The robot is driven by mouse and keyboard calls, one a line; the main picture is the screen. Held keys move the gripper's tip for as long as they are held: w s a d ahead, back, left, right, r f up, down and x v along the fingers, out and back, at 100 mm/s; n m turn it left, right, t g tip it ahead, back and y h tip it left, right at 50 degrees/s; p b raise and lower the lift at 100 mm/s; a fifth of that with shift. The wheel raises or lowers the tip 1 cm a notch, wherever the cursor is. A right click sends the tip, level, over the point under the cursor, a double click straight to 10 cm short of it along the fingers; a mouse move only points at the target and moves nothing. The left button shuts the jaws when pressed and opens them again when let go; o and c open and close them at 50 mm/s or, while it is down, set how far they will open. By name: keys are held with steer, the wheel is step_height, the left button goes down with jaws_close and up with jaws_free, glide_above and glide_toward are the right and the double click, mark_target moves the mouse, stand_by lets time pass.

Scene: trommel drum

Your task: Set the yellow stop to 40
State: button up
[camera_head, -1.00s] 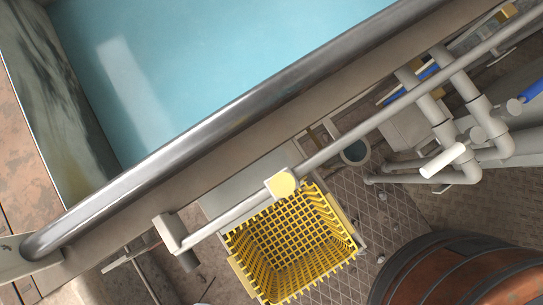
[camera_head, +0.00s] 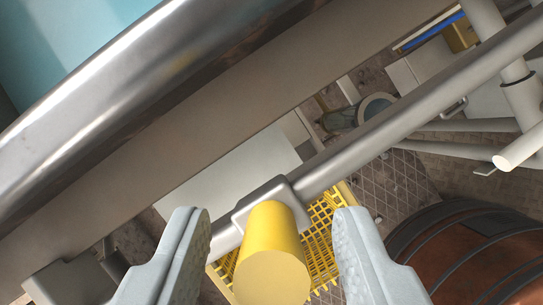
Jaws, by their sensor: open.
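The yellow stop (camera_head: 272,255) is a short yellow cylinder on a grey collar, which sits around a long grey rail (camera_head: 420,92). It is in the lower middle of the view. My gripper (camera_head: 275,220) is open, with one pale finger to the left of the stop and one to the right. Gaps show between each finger and the stop, so I see no contact. No scale or number marks can be read along the rail, so the stop's setting cannot be told.
A broad steel rim (camera_head: 130,75) of a blue-lined tank runs diagonally at upper left. A yellow basket (camera_head: 325,262) lies below and behind the stop. A banded brown barrel (camera_head: 465,250) stands at lower right. Grey pipes with a white-ended handle (camera_head: 510,156) are at right.

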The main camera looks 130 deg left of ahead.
steer(key=shift+x, duration=1.25)
steer(key=shift+c, duration=0.2)
jaws_close()
steer(key=s+d, duration=0.3)
steer(key=d, duration=0.6)
steer(key=s+d, duration=0.3)
steer(key=d, duration=0.7)
steer(key=shift+s, duration=0.25)
steer(key=shift+f, duration=0.15)
steer(key=shift+o, duration=0.2)
jaws_free()
